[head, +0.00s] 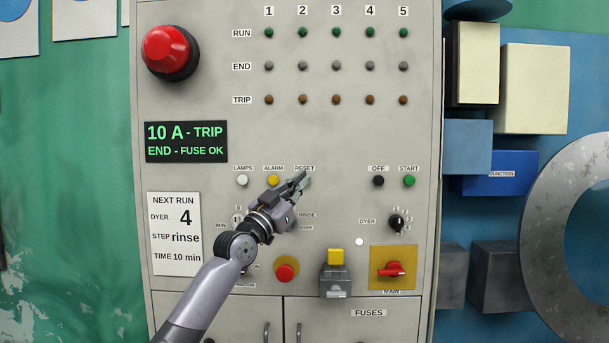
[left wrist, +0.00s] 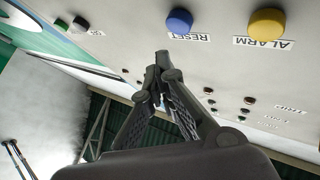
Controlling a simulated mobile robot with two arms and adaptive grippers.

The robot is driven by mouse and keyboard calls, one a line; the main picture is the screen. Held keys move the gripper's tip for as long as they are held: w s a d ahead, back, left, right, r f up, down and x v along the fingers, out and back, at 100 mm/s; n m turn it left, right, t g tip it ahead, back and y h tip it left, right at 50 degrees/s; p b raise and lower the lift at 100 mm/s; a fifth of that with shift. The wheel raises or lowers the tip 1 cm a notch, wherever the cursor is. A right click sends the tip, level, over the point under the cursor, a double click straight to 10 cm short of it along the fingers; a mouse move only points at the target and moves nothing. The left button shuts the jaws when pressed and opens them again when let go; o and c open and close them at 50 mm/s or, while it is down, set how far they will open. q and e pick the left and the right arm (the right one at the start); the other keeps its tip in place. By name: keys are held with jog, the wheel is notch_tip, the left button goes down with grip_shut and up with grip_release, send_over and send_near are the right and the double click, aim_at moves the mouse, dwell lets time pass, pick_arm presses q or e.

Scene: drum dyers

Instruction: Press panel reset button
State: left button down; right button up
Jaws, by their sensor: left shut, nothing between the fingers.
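The grey control panel (head: 330,140) stands upright in front of me. The RESET label (head: 304,168) shows just above my left fingertips in the head view, where the gripper covers the reset button. In the left wrist view the blue reset button (left wrist: 179,22) shows beside its label, with the yellow alarm button (left wrist: 266,25) to its right. My left gripper (head: 302,178) is shut and empty, its tips close to the reset button. In the left wrist view the closed tips (left wrist: 162,58) appear just below the button; contact is not visible. My right gripper is out of view.
Near the gripper are the white lamps button (head: 242,180), black off button (head: 378,180) and green start button (head: 409,180). A dyer knob (head: 396,222), a red main switch (head: 391,269) and a large red mushroom button (head: 168,52) also stick out.

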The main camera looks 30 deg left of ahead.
pick_arm(q)
jog(key=shift+s+d+p, duration=0.15)
jog(key=shift+s+d, duration=0.25)
jog(key=shift+s, duration=0.3)
jog(key=shift+s+d+p, duration=0.15)
jog(key=shift+s+d, duration=0.25)
jog(key=shift+s, duration=0.25)
